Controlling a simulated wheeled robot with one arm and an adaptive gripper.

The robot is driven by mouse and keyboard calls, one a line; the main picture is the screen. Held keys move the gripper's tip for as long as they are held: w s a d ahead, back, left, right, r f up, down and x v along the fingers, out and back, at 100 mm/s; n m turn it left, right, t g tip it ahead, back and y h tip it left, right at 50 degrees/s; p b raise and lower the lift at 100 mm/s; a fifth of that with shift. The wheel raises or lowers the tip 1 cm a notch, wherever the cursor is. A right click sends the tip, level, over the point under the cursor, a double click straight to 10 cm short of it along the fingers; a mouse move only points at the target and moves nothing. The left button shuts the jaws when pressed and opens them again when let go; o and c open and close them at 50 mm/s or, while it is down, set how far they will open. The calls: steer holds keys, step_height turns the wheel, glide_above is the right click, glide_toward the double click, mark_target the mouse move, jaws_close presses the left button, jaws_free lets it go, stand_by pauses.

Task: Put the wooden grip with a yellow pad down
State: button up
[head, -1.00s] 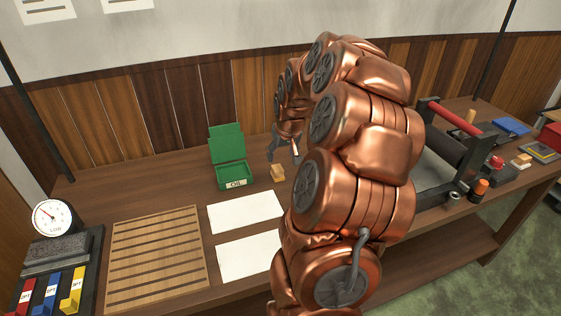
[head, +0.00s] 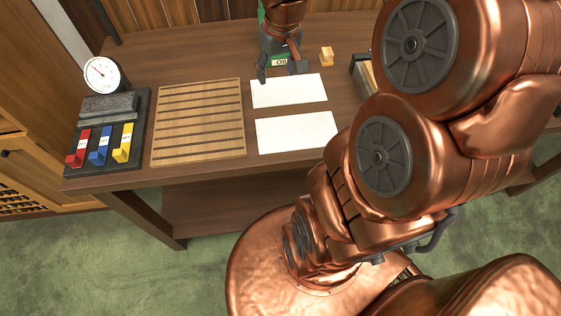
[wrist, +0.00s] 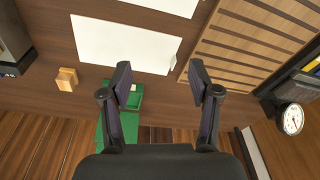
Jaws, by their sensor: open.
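A small tan wooden block (head: 326,56), which looks like the wooden grip, stands on the table right of the green box. It also shows at the left in the wrist view (wrist: 66,79). I cannot clearly make out a yellow pad on it. My gripper (head: 281,70) is open, left of the block and in front of the green box, near the upper white sheet (head: 288,91). In the wrist view my gripper (wrist: 160,72) has its fingers wide apart with nothing between them, and the block is clear of them.
The green box (wrist: 134,97) is partly hidden behind my gripper. A lower white sheet (head: 296,132) and a slatted wooden rack (head: 198,157) lie on the table. A black stand (head: 144,117) with red, blue and yellow blocks and a dial gauge (head: 101,74) is at the left. My arm covers the right side.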

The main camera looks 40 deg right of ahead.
steer(key=s+a+n+g, duration=0.1)
steer(key=s+a, duration=0.6)
steer(key=s, duration=0.3)
steer(key=s+a+f+n+g, duration=0.1)
steer(key=s+a+g, duration=0.1)
steer(key=s+a, duration=0.5)
steer(key=s, duration=0.2)
steer(key=shift+s+f+g, duration=0.25)
steer(key=shift+s+g, duration=0.05)
steer(key=shift+s, duration=0.05)
steer(key=shift+d+r, duration=0.1)
steer(key=shift+r, duration=0.1)
